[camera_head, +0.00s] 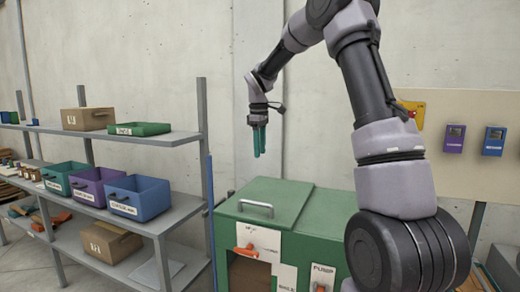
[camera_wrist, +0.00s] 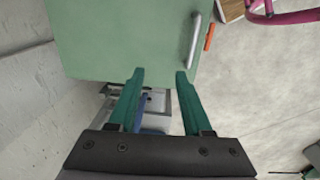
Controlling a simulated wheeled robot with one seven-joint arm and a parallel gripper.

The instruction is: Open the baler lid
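The green baler (camera_head: 320,225) stands in the lower middle of the head view. Its lid (camera_head: 286,193) lies flat and looks closed, with a pale metal bar handle (camera_head: 256,207) near its front edge. In the wrist view, the pale green lid (camera_wrist: 120,35) fills the upper left and the handle (camera_wrist: 193,40) shows near its right edge. My gripper (camera_head: 259,152) points down in the air above the lid, apart from it. In the wrist view, the teal fingers of my gripper (camera_wrist: 159,75) are spread with nothing between them; the handle lies to the right of the fingertips.
An orange knob (camera_head: 246,250) sits on the baler's front panel. A grey shelf (camera_head: 178,218) with blue, purple and teal bins stands to the left. A wall panel (camera_head: 450,145) with small boxes is at the right. The air around my gripper is clear.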

